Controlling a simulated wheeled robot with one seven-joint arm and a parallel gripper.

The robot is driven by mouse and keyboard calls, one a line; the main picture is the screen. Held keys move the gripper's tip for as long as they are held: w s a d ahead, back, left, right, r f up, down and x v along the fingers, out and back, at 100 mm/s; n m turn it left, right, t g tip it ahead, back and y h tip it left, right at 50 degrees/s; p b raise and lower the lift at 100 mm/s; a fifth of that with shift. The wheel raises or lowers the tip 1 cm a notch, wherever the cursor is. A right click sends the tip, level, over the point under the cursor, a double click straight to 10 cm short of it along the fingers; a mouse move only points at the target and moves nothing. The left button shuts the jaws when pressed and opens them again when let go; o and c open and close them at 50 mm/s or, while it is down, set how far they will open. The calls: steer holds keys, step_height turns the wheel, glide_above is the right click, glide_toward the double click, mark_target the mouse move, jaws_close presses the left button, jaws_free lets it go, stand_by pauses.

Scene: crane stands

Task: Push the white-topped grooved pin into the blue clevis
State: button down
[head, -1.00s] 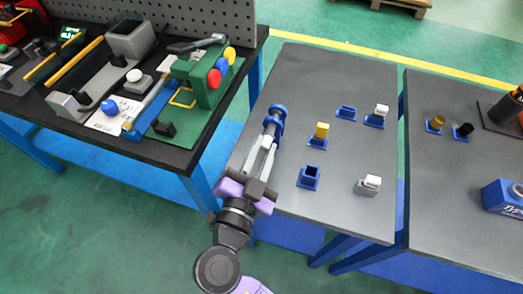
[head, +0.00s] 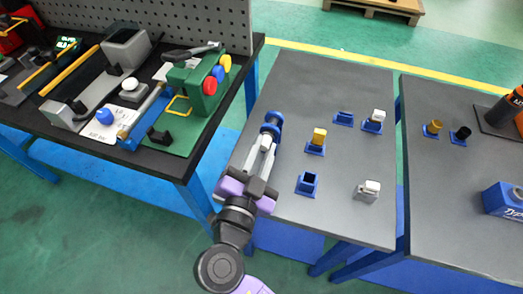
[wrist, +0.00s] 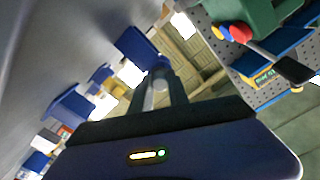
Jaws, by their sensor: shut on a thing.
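The blue clevis (head: 271,125) stands near the left edge of the middle grey table, with rounded blue parts showing just beyond my fingertips. My gripper (head: 265,146) reaches over that edge and is shut on the white-topped grooved pin (head: 265,142), whose pale end shows between the fingers close to the clevis. In the wrist view the pale pin (wrist: 160,84) shows between the fingertips, with a bit of blue directly beyond it. My fingers hide much of the pin, and I cannot tell how far it sits in the clevis.
To the right are a yellow block in a blue holder (head: 317,141), an empty blue socket (head: 307,183), a low blue holder (head: 344,118), a white-topped block (head: 378,116) and a grey-white block (head: 368,190). A cluttered workbench (head: 178,160) stands left. The table's middle is partly clear.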

steer(key=shift+w+d, duration=0.15)
steer(key=shift+w, duration=0.2)
steer(key=c, duration=1.2)
jaws_free()
steer(key=shift+s, duration=0.1)
steer(key=shift+b+v, duration=1.05)
steer(key=shift+v, duration=1.2)
steer(key=shift+s, duration=0.15)
steer(key=b+v, duration=0.1)
steer(key=v, duration=0.7)
